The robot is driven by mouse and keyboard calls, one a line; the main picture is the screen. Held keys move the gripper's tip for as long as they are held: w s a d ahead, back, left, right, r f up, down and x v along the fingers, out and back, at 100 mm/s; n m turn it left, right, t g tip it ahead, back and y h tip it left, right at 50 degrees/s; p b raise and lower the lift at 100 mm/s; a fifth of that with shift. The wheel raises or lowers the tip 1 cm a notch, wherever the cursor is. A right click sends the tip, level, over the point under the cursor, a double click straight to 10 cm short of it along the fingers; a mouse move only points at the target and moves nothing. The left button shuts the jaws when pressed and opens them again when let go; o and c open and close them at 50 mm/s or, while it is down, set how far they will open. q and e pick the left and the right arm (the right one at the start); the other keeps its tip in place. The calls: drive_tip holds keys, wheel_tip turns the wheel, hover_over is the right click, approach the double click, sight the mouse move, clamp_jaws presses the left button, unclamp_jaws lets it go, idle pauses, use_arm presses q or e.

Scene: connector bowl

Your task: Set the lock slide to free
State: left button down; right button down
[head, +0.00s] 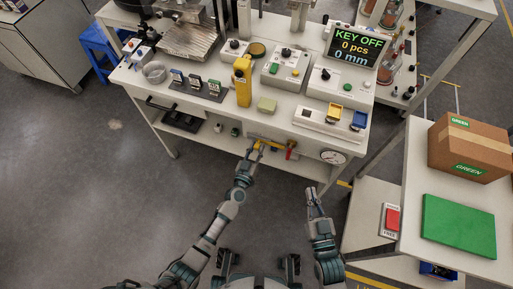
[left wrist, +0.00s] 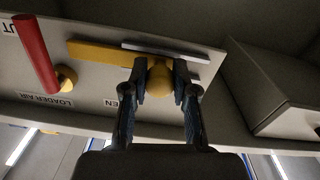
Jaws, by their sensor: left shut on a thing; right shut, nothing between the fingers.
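A white plate with a red slide piece (head: 393,219) stands at the left side of the right-hand table. The word FREE shows at its lower end; its upper lettering is too small to read. My left gripper (head: 256,147) is far from it, at the front of the workbench. It is shut on a yellow knob (left wrist: 160,80) beside a yellow bar (left wrist: 105,53). A red lever (left wrist: 38,55) with a LOADER AIR label (left wrist: 48,101) is left of the knob in the left wrist view. My right gripper (head: 314,194) is shut and empty, left of the right-hand table.
The workbench (head: 205,120) carries control boxes, a yellow handheld unit (head: 243,80) and a display (head: 355,46) reading KEY OFF. A gauge (head: 333,157) is on its front right. A cardboard box (head: 470,145) and green mat (head: 458,225) lie on the right-hand table.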

use_arm(q)
drive_tip(key=shift+w+a, duration=0.25)
drive_tip(key=shift+a, duration=0.75)
drive_tip(key=shift+w+a, duration=0.25)
drive_tip(key=shift+a, duration=0.7)
drive_tip(key=c, duration=0.9)
unclamp_jaws()
drive_tip(key=shift+s+a, duration=0.1)
drive_tip(key=v, duration=1.1)
drive_tip(key=shift+s+a, duration=0.2)
drive_tip(key=shift+s, duration=0.15)
